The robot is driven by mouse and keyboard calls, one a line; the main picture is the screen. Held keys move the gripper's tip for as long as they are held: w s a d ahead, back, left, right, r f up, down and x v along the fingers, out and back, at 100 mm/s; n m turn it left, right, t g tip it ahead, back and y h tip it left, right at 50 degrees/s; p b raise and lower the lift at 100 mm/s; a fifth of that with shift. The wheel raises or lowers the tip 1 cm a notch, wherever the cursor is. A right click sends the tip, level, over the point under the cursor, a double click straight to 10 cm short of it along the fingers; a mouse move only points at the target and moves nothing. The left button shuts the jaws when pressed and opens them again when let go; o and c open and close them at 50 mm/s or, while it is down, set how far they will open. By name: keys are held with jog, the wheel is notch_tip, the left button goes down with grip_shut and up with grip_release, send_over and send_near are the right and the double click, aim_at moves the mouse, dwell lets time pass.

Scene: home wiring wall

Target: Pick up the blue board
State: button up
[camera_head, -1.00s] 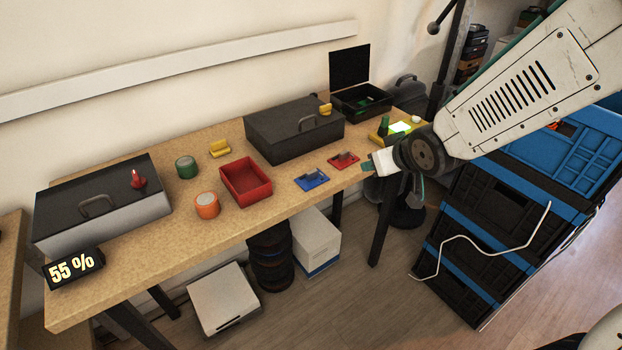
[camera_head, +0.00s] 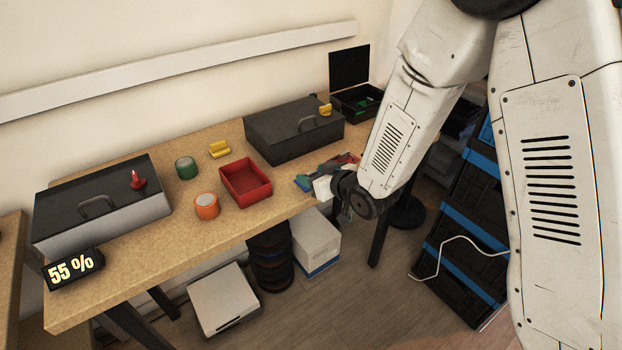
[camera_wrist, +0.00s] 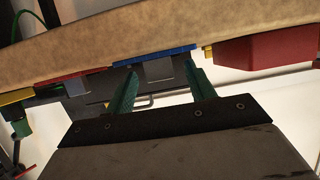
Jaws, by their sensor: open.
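The blue board (camera_head: 302,183) lies on the workbench near its front edge, to the right of the red bin. In the head view most of it is hidden behind my gripper (camera_head: 319,176). In the wrist view the blue board (camera_wrist: 180,50) is a thin blue strip with a grey part, just beyond the tips of my gripper (camera_wrist: 162,68). The two green fingers are apart, with nothing held between them. I cannot tell whether a finger touches the board.
The red board (camera_head: 348,158) lies to the right of the blue one. The red bin (camera_head: 246,196) stands to its left, and a black toolbox (camera_head: 280,140) stands behind. The bench's front edge (camera_head: 240,232) runs close below my gripper.

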jog(key=shift+x, duration=0.75)
jog(key=c, duration=1)
jog(key=shift+c, duration=0.3)
jog(key=shift+r, duration=0.1)
